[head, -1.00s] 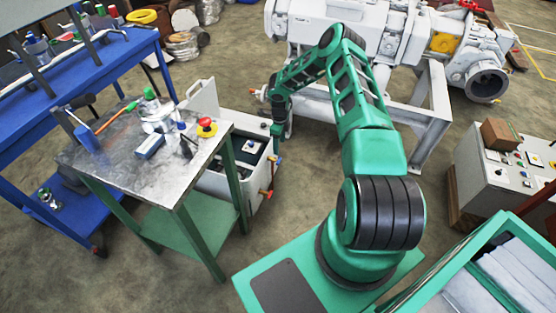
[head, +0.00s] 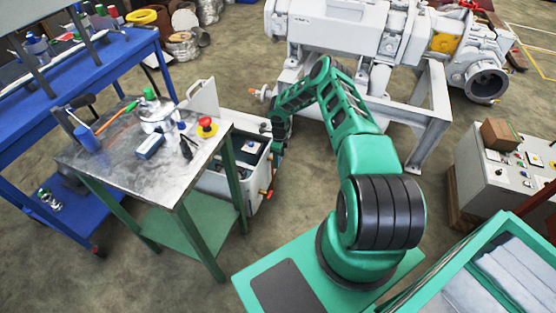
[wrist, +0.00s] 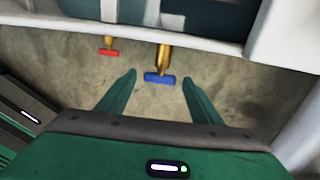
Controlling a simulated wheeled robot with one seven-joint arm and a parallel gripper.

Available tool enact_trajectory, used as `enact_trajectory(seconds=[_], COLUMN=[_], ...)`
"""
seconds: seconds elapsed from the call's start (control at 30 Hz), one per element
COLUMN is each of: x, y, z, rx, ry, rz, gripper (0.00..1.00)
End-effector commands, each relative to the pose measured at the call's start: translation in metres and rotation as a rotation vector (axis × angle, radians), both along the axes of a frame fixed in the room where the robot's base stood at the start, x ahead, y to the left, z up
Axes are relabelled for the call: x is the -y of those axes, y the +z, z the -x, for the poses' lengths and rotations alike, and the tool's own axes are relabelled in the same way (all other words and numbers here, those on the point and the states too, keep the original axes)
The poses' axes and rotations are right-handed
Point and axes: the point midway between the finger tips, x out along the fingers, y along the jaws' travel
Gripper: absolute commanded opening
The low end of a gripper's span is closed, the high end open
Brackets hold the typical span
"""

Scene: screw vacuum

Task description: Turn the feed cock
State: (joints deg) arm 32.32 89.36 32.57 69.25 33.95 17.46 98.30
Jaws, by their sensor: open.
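Two small brass cocks stick out from the side of a white open box (head: 212,184). In the wrist view one has a blue handle (wrist: 160,78), and the other, further left, has a red handle (wrist: 108,52). The frames do not show which is the feed cock. My gripper (wrist: 159,82) is open, with its fingertips on either side of the blue handle in the picture; no contact is visible. The red handle also shows in the head view (head: 266,193), low on the box. There my gripper is down at the box's right side, and the blue handle is hidden or too small to see.
A metal-topped bench (head: 98,157) with green legs, holding a pot and a red knob, stands left of the box. A large grey-white pump (head: 345,35) on a frame is behind my arm. Bare floor (wrist: 240,85) lies under the cocks.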

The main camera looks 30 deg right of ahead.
Motion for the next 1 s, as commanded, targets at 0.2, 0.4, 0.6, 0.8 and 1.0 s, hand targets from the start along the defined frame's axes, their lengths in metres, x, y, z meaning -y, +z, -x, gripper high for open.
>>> enact_trajectory(seconds=[0.2,0.4,0.6,0.8,1.0], x=[-0.0001,-0.0043,-0.0024,-0.0055,-0.0099], y=[0.0002,0.0003,0.0006,0.0003,-0.0005], z=[-0.0001,-0.0001,0.0003,0.0029,0.0057], rx=[0.000,-0.001,0.012,0.060,0.147], ry=[0.000,0.002,0.002,0.005,0.007], rz=[0.000,-0.001,0.014,0.076,0.188], gripper=[0.43,0.18,0.18,0.18,0.18])
